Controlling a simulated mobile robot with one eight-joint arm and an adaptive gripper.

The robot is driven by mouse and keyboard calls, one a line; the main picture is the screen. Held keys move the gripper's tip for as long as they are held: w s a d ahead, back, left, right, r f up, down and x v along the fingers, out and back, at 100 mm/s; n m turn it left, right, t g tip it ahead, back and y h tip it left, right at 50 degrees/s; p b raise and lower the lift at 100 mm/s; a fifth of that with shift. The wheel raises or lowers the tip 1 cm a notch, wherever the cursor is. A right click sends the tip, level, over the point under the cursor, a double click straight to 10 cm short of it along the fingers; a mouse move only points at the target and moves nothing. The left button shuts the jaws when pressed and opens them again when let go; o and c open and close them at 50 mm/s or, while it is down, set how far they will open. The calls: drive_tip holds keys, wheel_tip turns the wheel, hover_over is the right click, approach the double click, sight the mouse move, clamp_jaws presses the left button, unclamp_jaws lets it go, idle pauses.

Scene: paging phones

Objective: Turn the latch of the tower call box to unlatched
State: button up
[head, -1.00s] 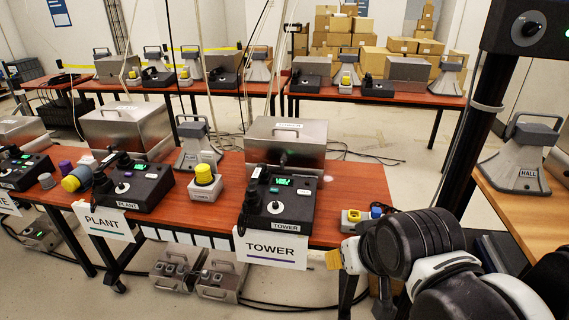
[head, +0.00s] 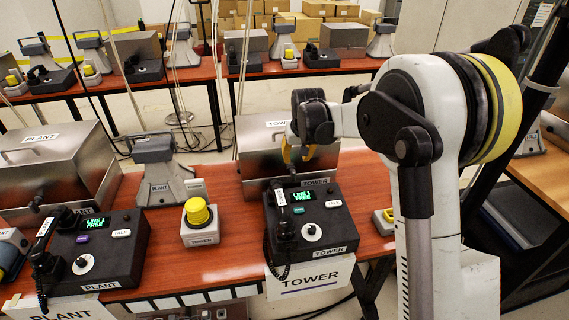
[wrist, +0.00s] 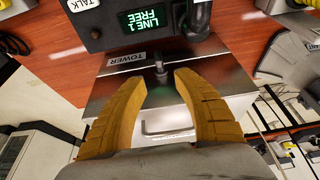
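The tower call box (head: 252,138) is a steel box with a lid handle and TOWER labels, behind the black tower phone (head: 312,228). It also shows in the wrist view (wrist: 215,84). Its dark latch knob (wrist: 161,72) is on the front face beside the TOWER label; I cannot tell its exact angle. In the head view the latch is hard to make out behind the phone's handset. My gripper (wrist: 158,78) is open and empty, its yellow fingertips apart on either side of the latch's line. In the head view my gripper (head: 297,157) is above the box.
The tower phone's screen (head: 304,196) reads LINE 1 FREE. A yellow button on a grey base (head: 199,222) stands to its left. The plant phone (head: 110,246) and plant steel box (head: 60,162) are further left. A back table holds similar equipment.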

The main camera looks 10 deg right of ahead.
sight(294, 171)
drive_tip(key=b+x, duration=0.3)
drive_tip(key=x, duration=0.7)
drive_tip(key=shift+w+d+f+b, duration=0.15)
drive_tip(key=shift+w+f+b, duration=0.05)
drive_tip(key=shift+f+b, duration=0.15)
clamp_jaws()
